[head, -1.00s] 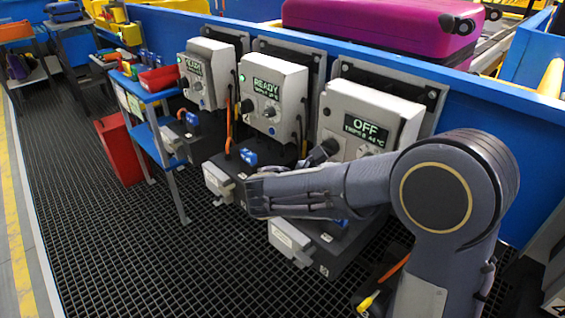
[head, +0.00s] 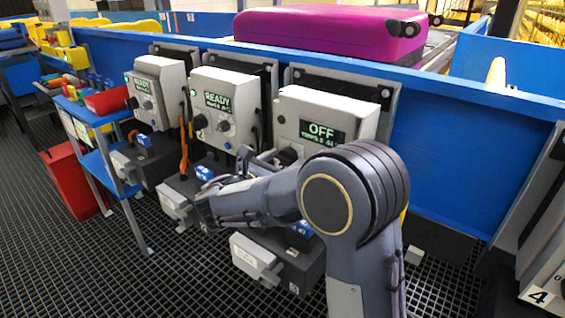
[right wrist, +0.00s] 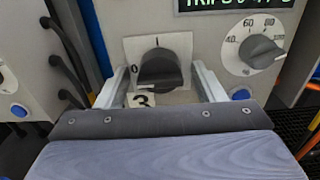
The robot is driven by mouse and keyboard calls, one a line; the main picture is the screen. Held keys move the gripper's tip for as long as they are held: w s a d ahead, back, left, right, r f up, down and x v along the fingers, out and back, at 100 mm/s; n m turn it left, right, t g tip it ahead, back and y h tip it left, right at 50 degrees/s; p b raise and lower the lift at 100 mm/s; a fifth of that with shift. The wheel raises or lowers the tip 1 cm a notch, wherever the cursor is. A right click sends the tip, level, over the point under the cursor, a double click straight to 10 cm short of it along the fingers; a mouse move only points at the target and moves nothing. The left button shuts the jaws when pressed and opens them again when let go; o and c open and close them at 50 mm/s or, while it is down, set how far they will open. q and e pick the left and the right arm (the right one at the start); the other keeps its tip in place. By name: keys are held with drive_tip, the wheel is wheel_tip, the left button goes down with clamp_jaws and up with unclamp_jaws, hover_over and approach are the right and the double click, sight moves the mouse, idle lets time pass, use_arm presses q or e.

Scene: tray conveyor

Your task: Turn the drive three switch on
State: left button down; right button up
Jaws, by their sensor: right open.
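The drive three control box (head: 300,112) is pale grey, and its display (head: 322,133) reads OFF. Its black rotary switch (right wrist: 160,70) sits on a plate marked 0 at left and I at top in the right wrist view, above a label 3 (right wrist: 141,100). The knob's exact pointing is hard to tell from this angle. The switch is partly hidden by my arm in the head view (head: 289,156). My right gripper (right wrist: 158,82) is open, its two pale fingers on either side of the knob with gaps visible. My left gripper is not in view.
A grey dial (right wrist: 262,50) with numbers is right of the switch. Two similar boxes (head: 222,92) (head: 155,75) with READY displays stand to the left. A blue rail runs behind, with a magenta suitcase (head: 320,32) beyond. A blue stand (head: 95,160) is at left.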

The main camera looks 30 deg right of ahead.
drive_tip(key=shift+c, duration=0.3)
drive_tip(key=c, duration=0.9)
